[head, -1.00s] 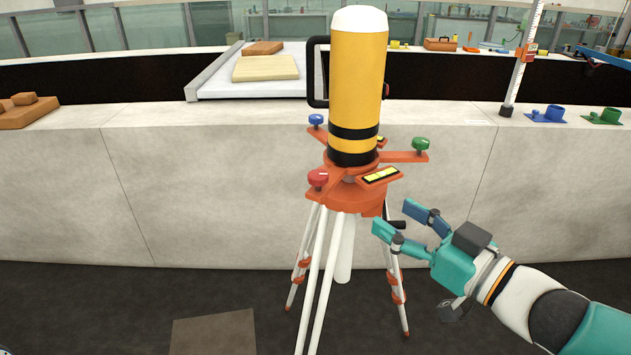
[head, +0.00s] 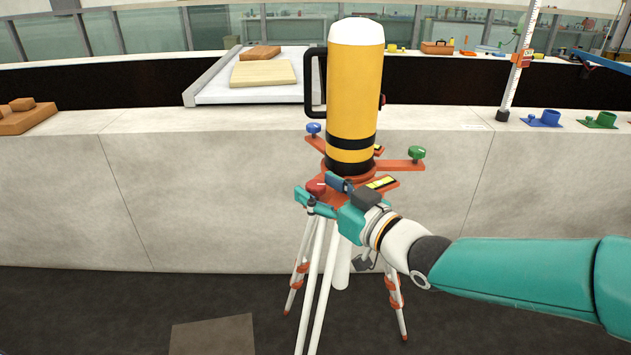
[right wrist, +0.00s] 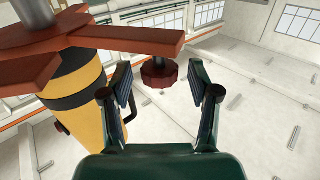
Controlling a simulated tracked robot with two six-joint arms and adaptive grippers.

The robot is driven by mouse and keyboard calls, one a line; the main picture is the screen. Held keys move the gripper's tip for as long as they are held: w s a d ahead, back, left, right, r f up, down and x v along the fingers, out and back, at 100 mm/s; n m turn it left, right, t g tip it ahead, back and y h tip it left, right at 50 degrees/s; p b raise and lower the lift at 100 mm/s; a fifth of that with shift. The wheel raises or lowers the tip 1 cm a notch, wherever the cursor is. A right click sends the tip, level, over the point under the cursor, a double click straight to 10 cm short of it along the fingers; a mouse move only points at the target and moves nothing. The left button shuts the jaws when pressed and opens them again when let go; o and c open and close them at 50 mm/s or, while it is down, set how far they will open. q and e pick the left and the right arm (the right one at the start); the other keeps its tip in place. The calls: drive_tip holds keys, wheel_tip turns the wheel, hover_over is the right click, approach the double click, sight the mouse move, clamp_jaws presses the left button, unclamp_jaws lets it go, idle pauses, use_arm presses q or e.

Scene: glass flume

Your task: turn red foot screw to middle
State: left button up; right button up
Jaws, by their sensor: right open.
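The red foot screw (head: 316,186) is a small knob at the near left arm of the orange tripod base (head: 400,165). In the right wrist view the red screw (right wrist: 159,73) shows between and just beyond my open fingertips, with space on both sides. My right gripper (head: 320,193) is open at the screw, its fingers partly covering it in the head view. The blue screw (head: 313,128) and green screw (head: 416,153) sit on the other arms. The yellow cylinder (head: 354,85) stands upright on the base. My left gripper is not in view.
White tripod legs (head: 318,290) stand below the base. Behind is a pale wall ledge (head: 200,121) with wooden blocks (head: 28,118) at left and blue (head: 541,118) and green (head: 599,120) fittings at right. The floor at left is mostly clear.

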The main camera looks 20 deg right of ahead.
drive_tip(key=shift+w+a, duration=0.3)
drive_tip(key=shift+w, duration=0.35)
clamp_jaws()
drive_tip(key=shift+n+g+y, duration=0.3)
drive_tip(key=shift+n+y, duration=0.1)
drive_tip(key=shift+y, duration=0.2)
unclamp_jaws()
